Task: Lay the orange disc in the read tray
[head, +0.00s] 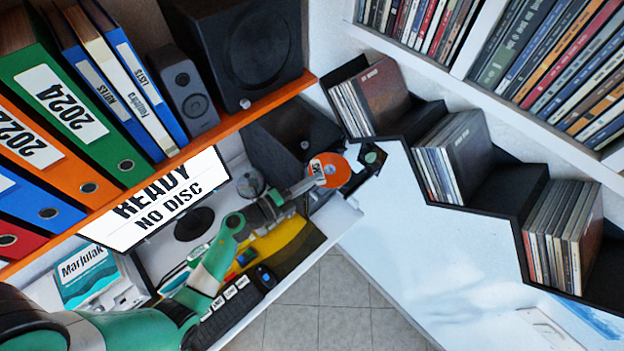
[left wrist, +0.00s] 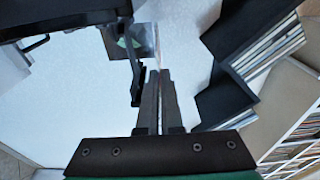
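The orange disc (head: 337,171) is at the tips of my left gripper (head: 318,178) in the head view, its flat face toward the camera. A white and orange label lies over its left part. In the left wrist view my left gripper's fingers (left wrist: 159,78) are close together, with a thin streak at their tips that looks like the disc edge-on. The disc is held beside a dark square piece with a green patch (head: 373,156), which also shows in the left wrist view (left wrist: 136,42). I cannot tell whether this is the read tray. My right gripper is not in view.
A screen (head: 160,203) reads "READY NO DISC". An orange shelf (head: 215,125) with binders and speakers overhangs the left. Black stepped racks of cases (head: 455,150) line the right. White surface lies open below them.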

